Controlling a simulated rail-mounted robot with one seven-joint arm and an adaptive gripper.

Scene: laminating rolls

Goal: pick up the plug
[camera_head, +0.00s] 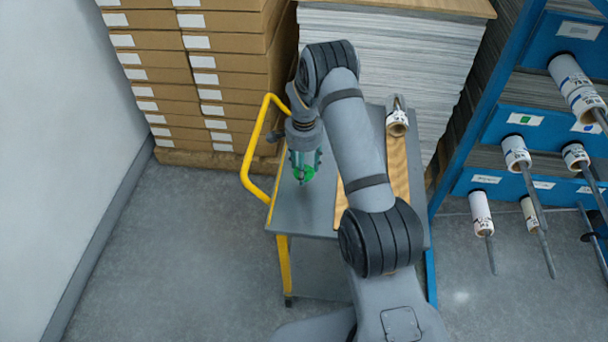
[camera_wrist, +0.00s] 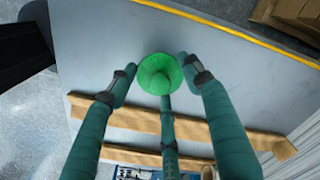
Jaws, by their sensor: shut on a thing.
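The green plug (camera_head: 304,175) is a round, flared piece above the left part of the grey cart top. In the wrist view the plug (camera_wrist: 158,74) shows its round face between the teal fingers. My gripper (camera_head: 304,162) points down and is shut on the plug. In the wrist view my gripper (camera_wrist: 158,78) has one finger at each side and a third meeting the plug from below. I cannot tell clearly whether the plug touches the cart top.
The grey cart (camera_head: 312,219) has a yellow handle (camera_head: 254,150) at left. Stacked boxes (camera_head: 232,75) and sheets (camera_head: 405,62) stand behind. A blue rack (camera_head: 508,122) with rolls on pegs is at right.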

